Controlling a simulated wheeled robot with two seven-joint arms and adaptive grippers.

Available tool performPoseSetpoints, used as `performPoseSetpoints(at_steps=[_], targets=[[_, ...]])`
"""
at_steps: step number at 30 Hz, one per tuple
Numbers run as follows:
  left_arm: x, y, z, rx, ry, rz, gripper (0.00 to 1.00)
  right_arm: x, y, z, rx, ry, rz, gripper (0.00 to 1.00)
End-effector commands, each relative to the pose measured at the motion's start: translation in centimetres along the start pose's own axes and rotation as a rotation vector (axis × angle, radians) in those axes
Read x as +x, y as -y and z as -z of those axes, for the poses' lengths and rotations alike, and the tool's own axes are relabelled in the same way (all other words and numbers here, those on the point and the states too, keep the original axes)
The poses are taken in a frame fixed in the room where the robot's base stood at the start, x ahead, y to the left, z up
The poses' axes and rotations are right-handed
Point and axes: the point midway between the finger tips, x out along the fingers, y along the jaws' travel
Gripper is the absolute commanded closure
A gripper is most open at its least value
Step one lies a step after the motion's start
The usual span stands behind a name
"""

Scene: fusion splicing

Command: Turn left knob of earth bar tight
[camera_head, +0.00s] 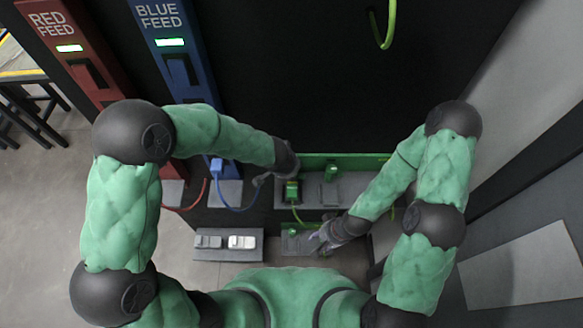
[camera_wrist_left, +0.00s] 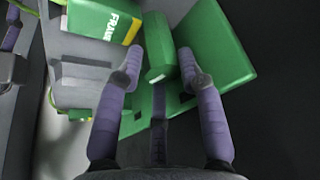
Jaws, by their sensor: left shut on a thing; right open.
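The green earth bar (camera_head: 345,159) runs along the back of the grey work ledge. In the left wrist view, a green knob (camera_wrist_left: 158,45) stands up from the green bar plate (camera_wrist_left: 215,45). My left gripper (camera_wrist_left: 160,65) has its two purple fingers on either side of this knob and is shut on it. In the head view, my left wrist covers the left end of the bar and hides the knob there. A second green knob (camera_head: 331,172) stands free, farther right on the bar. My right gripper (camera_head: 325,240) is open, low in front of the ledge.
A green labelled box (camera_head: 292,190) with a green cable sits close to my left gripper. Red (camera_head: 90,65) and blue (camera_head: 178,70) feed posts stand at left. A grey tray (camera_head: 205,254) with a white part lies in front. A green cable (camera_head: 386,30) hangs at top right.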

Motion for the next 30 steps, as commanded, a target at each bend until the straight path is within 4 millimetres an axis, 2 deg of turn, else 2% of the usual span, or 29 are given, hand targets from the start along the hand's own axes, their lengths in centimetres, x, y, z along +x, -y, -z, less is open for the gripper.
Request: performPoseSetpoints(at_steps=[9, 21, 22, 24, 30], targets=[[-0.2, 0.4, -0.1, 0.154, 0.007, -0.063, 0.95, -2.7, 1.0, -0.1, 0.000, -0.001, 0.000, 0.55], [0.0, 0.4, -0.1, 0.182, 0.003, -0.072, 0.95, -2.8, 1.0, -0.1, 0.000, 0.000, 0.000, 0.55], [0.0, 0.4, -0.1, 0.182, 0.003, -0.072, 0.60, -2.8, 1.0, -0.1, 0.000, 0.000, 0.000, 0.55], [0.0, 0.4, -0.1, 0.181, 0.003, -0.072, 0.42, -2.8, 1.0, -0.1, 0.000, 0.000, 0.000, 0.55], [0.0, 0.3, 0.0, 0.182, 0.000, -0.073, 0.42, -2.8, 1.0, -0.1, 0.000, 0.000, 0.000, 0.55]])
